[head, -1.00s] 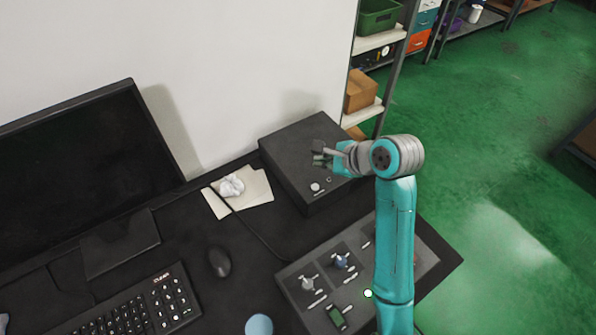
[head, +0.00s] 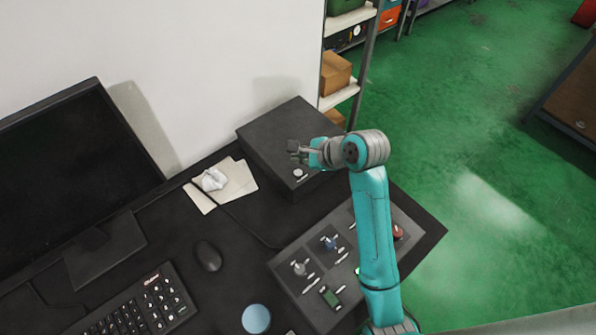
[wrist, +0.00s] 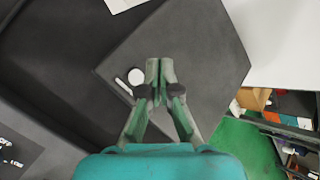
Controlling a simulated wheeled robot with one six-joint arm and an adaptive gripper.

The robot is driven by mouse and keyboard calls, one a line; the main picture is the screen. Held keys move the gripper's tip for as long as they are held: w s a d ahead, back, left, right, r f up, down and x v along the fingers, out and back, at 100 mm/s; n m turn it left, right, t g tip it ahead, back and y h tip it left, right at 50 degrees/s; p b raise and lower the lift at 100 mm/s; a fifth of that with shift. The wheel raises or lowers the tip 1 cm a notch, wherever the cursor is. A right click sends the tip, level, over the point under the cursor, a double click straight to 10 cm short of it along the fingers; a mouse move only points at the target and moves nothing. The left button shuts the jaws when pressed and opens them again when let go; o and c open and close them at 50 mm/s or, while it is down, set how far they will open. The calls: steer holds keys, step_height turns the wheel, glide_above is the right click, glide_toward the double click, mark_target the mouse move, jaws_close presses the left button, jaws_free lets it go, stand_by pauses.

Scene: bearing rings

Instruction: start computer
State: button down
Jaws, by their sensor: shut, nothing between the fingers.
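The computer is a dark box (head: 275,128) on the back right of the desk, against the wall. It also shows in the wrist view (wrist: 205,50). A round white button (head: 298,173) sits near its front edge, and it shows in the wrist view (wrist: 137,76) with a small white mark beside it. My gripper (head: 293,151) is over the computer, close to the button; in the wrist view its shut, empty fingertips (wrist: 160,66) are just right of the button. I cannot tell whether they touch the box. The monitor (head: 70,160) at the left is dark.
A keyboard (head: 140,308), a mouse (head: 208,256) and a blue round thing (head: 256,319) are on the desk. Crumpled paper (head: 214,179) lies on sheets by the computer. Shelves (head: 343,97) stand behind; green floor is at right.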

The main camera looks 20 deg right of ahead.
mark_target(300, 174)
steer(key=shift+f, duration=1.9)
steer(key=shift+f, duration=0.2)
steer(key=shift+f, duration=0.25)
steer(key=shift+f, duration=0.3)
stand_by(0.8)
steer(key=shift+r, duration=0.75)
steer(key=shift+r, duration=0.1)
steer(key=shift+r, duration=2.4)
